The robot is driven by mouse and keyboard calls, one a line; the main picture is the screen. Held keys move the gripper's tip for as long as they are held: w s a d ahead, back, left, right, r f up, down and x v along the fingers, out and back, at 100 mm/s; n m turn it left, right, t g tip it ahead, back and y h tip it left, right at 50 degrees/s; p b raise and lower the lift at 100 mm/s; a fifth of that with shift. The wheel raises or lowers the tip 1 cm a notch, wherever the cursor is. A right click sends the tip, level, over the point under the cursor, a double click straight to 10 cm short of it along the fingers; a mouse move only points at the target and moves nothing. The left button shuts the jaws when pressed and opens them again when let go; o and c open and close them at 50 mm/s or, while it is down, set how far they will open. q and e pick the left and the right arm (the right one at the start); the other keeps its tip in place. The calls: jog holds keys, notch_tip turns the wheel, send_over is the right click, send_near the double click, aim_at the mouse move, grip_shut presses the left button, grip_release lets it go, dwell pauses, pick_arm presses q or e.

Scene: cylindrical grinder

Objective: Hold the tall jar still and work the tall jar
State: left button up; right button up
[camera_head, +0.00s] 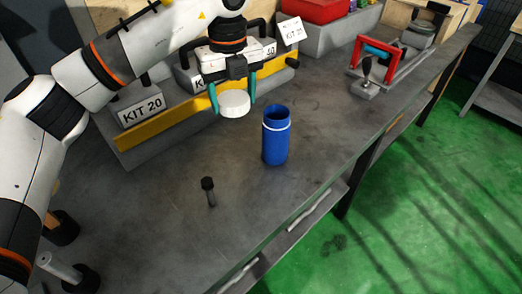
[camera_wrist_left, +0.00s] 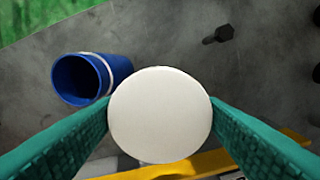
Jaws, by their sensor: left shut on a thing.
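The tall jar (camera_head: 276,138) is a blue cylinder with a white ring near its top. It stands upright and open-topped on the workbench, with no gripper touching it. My left gripper (camera_head: 234,100) is shut on a round white lid (camera_head: 234,104) and holds it above the bench, to the left of the jar and behind it. In the left wrist view the lid (camera_wrist_left: 160,115) sits between the two green fingers, and the jar (camera_wrist_left: 92,78) shows beyond it at the upper left. My right gripper is not in view.
A black bolt (camera_head: 209,190) lies on the bench in front of the jar. Grey kit bins with a yellow front strip (camera_head: 160,138) line the back. A red-framed device (camera_head: 378,60) stands at the far right.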

aim_at(239, 164)
pick_arm(q)
notch_tip(239, 164, down, 18)
jog(key=shift+p, duration=0.45)
jog(key=shift+f, duration=0.15)
jog(key=o, duration=0.8)
jog(key=shift+c, duration=0.2)
notch_tip(239, 164, up, 12)
jog(key=shift+b, duration=0.3)
